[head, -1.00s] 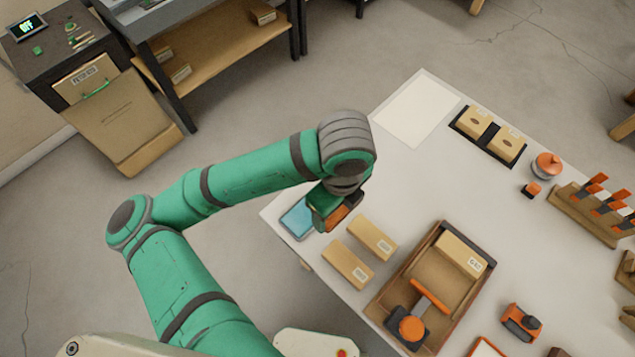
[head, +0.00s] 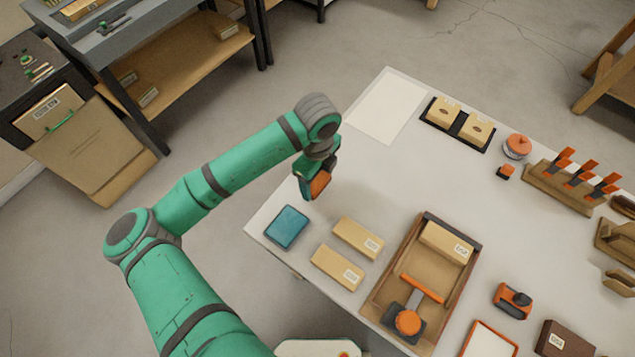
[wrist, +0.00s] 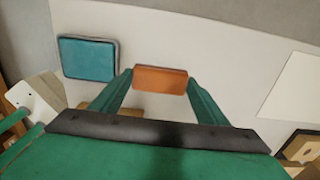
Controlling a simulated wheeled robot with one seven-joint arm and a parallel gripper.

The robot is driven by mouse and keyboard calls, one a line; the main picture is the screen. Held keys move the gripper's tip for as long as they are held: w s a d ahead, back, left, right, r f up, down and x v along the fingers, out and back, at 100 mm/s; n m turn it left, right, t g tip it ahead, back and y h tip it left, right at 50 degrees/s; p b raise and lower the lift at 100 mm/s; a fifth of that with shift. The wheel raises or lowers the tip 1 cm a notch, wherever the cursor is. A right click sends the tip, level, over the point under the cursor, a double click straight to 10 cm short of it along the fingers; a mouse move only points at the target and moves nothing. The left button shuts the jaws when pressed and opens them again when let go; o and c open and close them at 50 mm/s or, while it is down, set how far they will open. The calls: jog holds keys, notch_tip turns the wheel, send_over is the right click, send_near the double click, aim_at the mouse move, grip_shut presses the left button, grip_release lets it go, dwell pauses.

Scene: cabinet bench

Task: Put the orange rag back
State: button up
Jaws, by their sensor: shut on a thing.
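The orange rag (head: 321,183) is a small folded block in my gripper (head: 313,190), over the left part of the white table. In the wrist view the orange rag (wrist: 160,79) sits between the two green fingertips of my gripper (wrist: 160,84), which is shut on it. A teal folded pad (head: 287,228) lies at the table's left corner, below my gripper in the head view and apart from it. It also shows at the upper left of the wrist view (wrist: 88,59). I cannot tell how high the rag is above the table.
Two cardboard boxes (head: 358,238) (head: 337,268) lie right of the pad. A wooden tray (head: 388,283) holds a box and an orange-and-black tool. A white sheet (head: 386,105) and a dark tray with two boxes (head: 457,140) are at the back. The table middle is clear.

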aim_at(318, 180)
jog(key=shift+w+f, duration=0.3)
jog(key=shift+f, duration=0.1)
notch_tip(318, 180, down, 3)
jog(key=shift+w, duration=0.1)
jog(key=shift+f, duration=0.15)
jog(key=o, duration=1)
notch_tip(318, 180, up, 12)
jog(key=shift+d+r, duration=0.1)
